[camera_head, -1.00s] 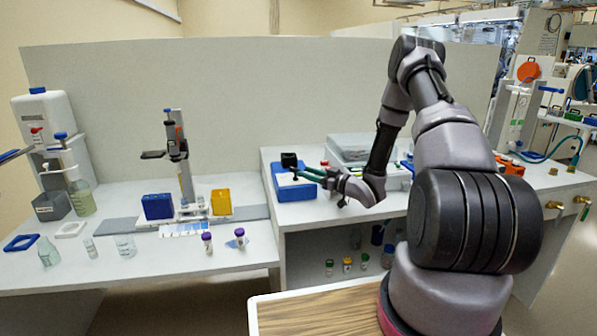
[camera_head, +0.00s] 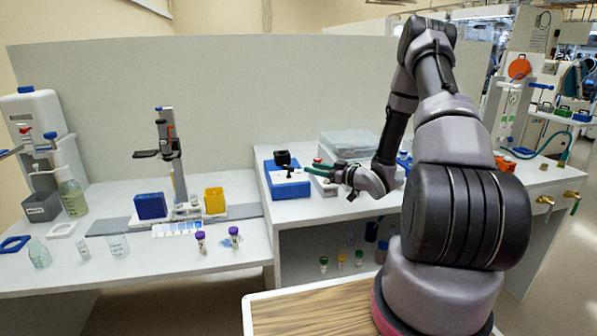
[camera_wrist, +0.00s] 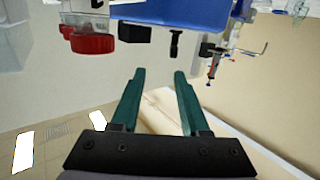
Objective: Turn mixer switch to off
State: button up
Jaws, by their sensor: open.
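The mixer is a blue box with a pale top (camera_head: 287,188), on the raised bench in the head view. A black cup (camera_head: 282,157) stands on it. A small black lever, seemingly the switch (camera_head: 290,173), is at its side facing my gripper. My gripper (camera_head: 310,170) has green fingers and is just right of the mixer. In the wrist view the blue body (camera_wrist: 190,12) is at the top edge, with a black lever (camera_wrist: 175,44) jutting from it. The open fingers (camera_wrist: 158,74) point toward it, apart from it and empty. I cannot tell the switch's setting.
Red round knobs (camera_wrist: 92,43) lie left of the lever in the wrist view. A clear-lidded box (camera_head: 350,143) stands behind my gripper. A yellow block (camera_head: 214,200) and dark blue rack (camera_head: 150,206) stand on the lower bench, left of the mixer.

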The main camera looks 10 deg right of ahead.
jog(key=d+r+m+g+h, duration=0.1)
jog(key=d+r+m+h, duration=0.3)
jog(key=r, duration=0.6)
jog(key=d+r+m+h, duration=0.1)
jog(key=d+r+h, duration=0.1)
jog(key=r+h, duration=0.6)
jog(key=s+a+r+m+g, duration=0.1)
jog(key=s+r+m, duration=0.1)
jog(key=s+r, duration=0.4)
jog(key=s+a+r+m+g+y, duration=0.1)
jog(key=s+r+m+g, duration=0.15)
jog(key=s, duration=0.65)
jog(key=s+a+r+m, duration=0.1)
jog(key=s+r+m, duration=0.1)
jog(key=s+r, duration=0.4)
jog(key=w+d+f+n+t+y, duration=0.1)
jog(key=w+d+f+n+t, duration=0.15)
jog(key=w+f, duration=0.7)
jog(key=w+d+f+n+t+y, duration=0.15)
jog(key=w+f+n, duration=0.25)
jog(key=w+f, duration=0.55)
jog(key=n+y, duration=0.5)
jog(key=y, duration=0.5)
send_near(292, 168)
jog(key=shift+t, duration=0.35)
jog(key=x, duration=0.7)
jog(key=f+x, duration=0.1)
jog(key=x, duration=0.2)
jog(key=shift+w+a+r, duration=0.1)
jog(key=shift+w, duration=0.2)
